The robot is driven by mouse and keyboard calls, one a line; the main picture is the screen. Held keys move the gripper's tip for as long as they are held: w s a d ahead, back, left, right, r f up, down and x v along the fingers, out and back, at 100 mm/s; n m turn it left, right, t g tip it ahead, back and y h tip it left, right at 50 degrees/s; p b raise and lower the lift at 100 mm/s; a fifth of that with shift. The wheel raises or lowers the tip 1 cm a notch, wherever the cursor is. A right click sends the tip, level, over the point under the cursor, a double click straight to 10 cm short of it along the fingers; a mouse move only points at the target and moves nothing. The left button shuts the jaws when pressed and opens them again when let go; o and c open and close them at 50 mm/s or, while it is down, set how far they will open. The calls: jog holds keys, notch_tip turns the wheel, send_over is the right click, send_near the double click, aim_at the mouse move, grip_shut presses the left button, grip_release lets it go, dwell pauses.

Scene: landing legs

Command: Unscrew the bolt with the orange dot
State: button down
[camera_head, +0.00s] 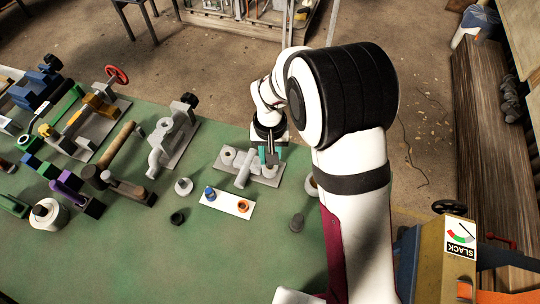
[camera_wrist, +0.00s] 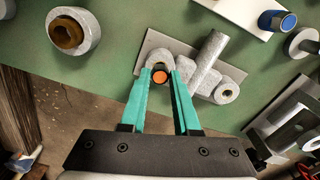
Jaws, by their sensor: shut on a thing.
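The bolt with the orange dot (camera_wrist: 160,77) sits between the teal fingers of my gripper (camera_wrist: 161,80) in the wrist view, with the dot facing the camera. The fingers are shut on it from both sides. The bolt is at the grey metal fixture plate (camera_wrist: 151,49), beside a rounded grey lug. A grey cylinder (camera_wrist: 207,62) stands out from the same plate. In the head view my gripper (camera_head: 271,155) points down at the right part of the fixture plate (camera_head: 266,180). The bolt itself is hidden there by the gripper.
A grey ring part (camera_wrist: 70,33) stands nearby. Several other fixtures crowd the left of the green table. The front middle is mostly clear.

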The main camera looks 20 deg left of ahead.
jog(key=shift+r, duration=1.55)
